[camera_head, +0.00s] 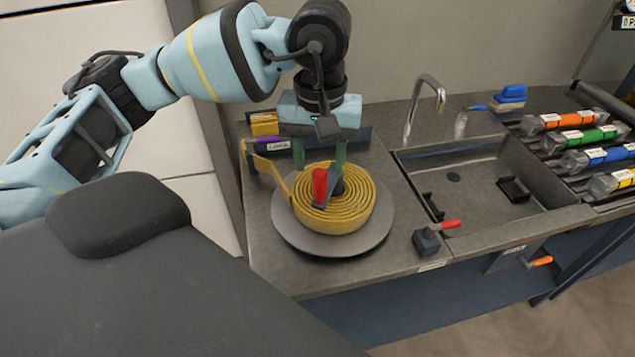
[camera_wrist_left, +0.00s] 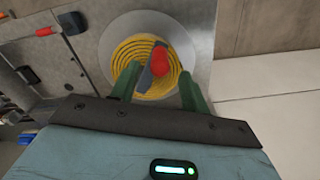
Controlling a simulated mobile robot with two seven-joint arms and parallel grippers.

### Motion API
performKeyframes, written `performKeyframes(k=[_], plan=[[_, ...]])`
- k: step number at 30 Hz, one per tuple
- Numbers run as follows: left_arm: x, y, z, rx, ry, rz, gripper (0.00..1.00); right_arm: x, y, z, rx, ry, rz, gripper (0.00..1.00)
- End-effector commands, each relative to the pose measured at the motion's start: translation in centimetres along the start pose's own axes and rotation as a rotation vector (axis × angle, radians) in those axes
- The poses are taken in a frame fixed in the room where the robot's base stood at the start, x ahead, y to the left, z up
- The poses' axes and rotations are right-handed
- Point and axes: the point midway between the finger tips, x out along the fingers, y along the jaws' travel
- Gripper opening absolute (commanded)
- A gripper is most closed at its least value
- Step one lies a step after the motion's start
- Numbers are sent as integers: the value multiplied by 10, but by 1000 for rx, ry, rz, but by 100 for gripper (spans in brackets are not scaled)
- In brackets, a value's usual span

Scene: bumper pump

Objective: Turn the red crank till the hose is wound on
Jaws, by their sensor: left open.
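The red crank (camera_head: 319,187) stands upright on a dark arm over the middle of the reel, and it also shows in the left wrist view (camera_wrist_left: 160,62). The yellow hose (camera_head: 360,207) lies in a flat coil on the round grey reel plate (camera_head: 333,245). A loose length of hose (camera_head: 268,166) runs off the coil's left side toward the back. My left gripper (camera_head: 320,160) is open, its green fingers pointing down over the far side of the coil. In the left wrist view, the fingers (camera_wrist_left: 158,82) sit on either side of the crank, with no clear contact. My right gripper is out of view.
A sink (camera_head: 470,175) with a tap (camera_head: 425,95) is to the right. A small red-handled valve (camera_head: 428,240) stands near the counter's front edge. Several coloured cylinders (camera_head: 585,138) lie in a rack at far right. A yellow item (camera_head: 264,123) sits behind the reel.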

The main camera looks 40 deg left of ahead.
Motion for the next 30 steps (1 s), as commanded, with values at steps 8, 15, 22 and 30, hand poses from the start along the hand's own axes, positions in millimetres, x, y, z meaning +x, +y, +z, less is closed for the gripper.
performKeyframes(k=[8, 15, 22, 30], plan=[[42, -1, 1, -1, -1, -1, 46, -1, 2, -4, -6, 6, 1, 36], [62, -1, 0, -1, -1, 0, 46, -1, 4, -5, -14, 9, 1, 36], [65, -1, 0, -1, 0, 1, 46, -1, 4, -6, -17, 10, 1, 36], [65, -1, 0, 0, 0, 1, 21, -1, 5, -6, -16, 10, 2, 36]])
